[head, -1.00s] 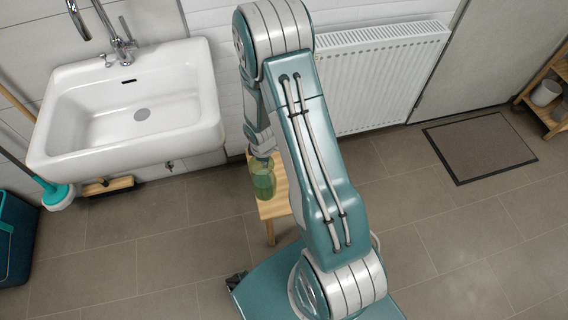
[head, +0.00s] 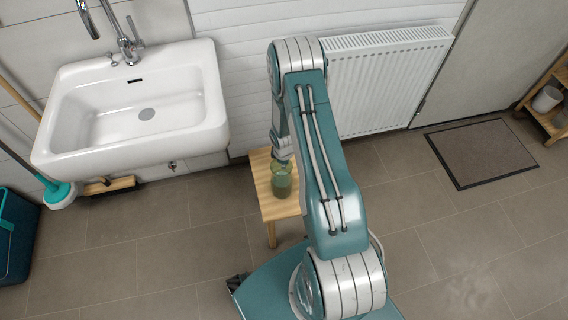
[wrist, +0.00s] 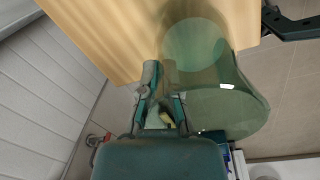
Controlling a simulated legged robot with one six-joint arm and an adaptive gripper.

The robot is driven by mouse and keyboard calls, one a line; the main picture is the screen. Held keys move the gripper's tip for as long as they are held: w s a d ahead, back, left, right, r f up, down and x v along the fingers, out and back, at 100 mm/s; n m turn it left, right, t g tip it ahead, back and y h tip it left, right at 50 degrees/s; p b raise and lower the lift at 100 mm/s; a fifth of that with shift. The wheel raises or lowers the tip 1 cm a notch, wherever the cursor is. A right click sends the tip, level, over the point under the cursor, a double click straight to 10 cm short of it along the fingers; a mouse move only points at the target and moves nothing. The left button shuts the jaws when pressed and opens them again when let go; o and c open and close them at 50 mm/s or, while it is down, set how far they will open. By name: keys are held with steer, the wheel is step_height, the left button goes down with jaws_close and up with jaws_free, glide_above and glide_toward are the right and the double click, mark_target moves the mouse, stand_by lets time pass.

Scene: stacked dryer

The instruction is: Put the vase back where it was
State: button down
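The vase is a see-through green glass vessel. In the head view the vase (head: 282,182) is upright at the wooden stool (head: 266,196), over its top near the right side. In the wrist view the vase (wrist: 228,105) shows with its wide open mouth towards the camera and its base against the wood. My gripper (wrist: 160,72) has its two fingers close together at the vase's left wall, pinching it, one finger seen through the glass. In the head view my gripper (head: 281,158) is mostly hidden by my arm. I cannot tell whether the base touches the stool.
A radiator (head: 385,80) is behind my arm. A dark mat (head: 480,152) and wooden shelf (head: 548,100) are at the right. The floor between is clear.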

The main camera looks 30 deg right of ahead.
steer(key=shift+d, duration=0.1)
steer(key=c, duration=0.8)
jaws_free()
steer(key=shift+d, duration=0.15)
